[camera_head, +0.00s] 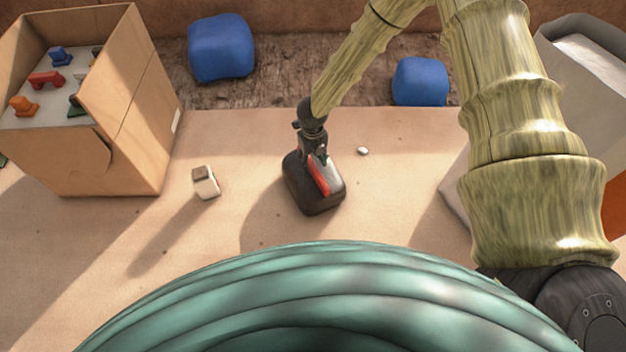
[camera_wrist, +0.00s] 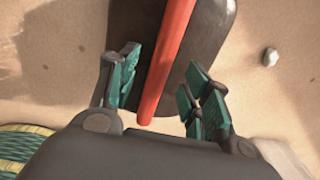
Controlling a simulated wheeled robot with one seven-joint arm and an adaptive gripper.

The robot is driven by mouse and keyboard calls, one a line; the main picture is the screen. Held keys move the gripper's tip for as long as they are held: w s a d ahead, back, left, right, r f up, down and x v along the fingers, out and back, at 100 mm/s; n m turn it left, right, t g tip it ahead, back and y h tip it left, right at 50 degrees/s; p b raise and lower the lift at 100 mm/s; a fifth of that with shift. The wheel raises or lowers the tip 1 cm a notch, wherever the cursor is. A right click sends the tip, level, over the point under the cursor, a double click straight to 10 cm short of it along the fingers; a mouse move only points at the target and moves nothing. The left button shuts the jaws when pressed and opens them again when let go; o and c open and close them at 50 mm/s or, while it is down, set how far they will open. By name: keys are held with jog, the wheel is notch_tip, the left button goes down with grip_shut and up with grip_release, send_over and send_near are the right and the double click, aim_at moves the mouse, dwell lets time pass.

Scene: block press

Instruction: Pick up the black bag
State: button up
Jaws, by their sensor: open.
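The black bag (camera_head: 310,199) lies on the sandy floor in the middle of the head view, a dark rounded shape with a red strip. In the wrist view the bag (camera_wrist: 207,38) fills the upper middle, its red strip running between my fingers. My gripper (camera_head: 314,153) is over the bag, pointing down, and hides part of it. In the wrist view my gripper (camera_wrist: 163,88) is open, with green-padded fingers on either side of the red strip. I cannot tell whether the fingers touch the bag.
A cardboard box (camera_head: 125,150) with several coloured blocks stands left. A small pale block (camera_head: 206,184) and a white pebble (camera_head: 363,151) lie nearby. Two blue lumps (camera_head: 221,48) (camera_head: 420,82) sit behind. A grey container (camera_head: 590,95) is at right.

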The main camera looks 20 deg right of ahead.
aim_at(313, 166)
notch_tip(313, 166, down, 3)
jog(key=shift+f+b, duration=0.2)
jog(key=shift+b, duration=0.7)
jog(key=shift+f, duration=0.25)
jog(key=shift+c, duration=0.4)
jog(key=shift+s+d, duration=0.1)
grip_shut()
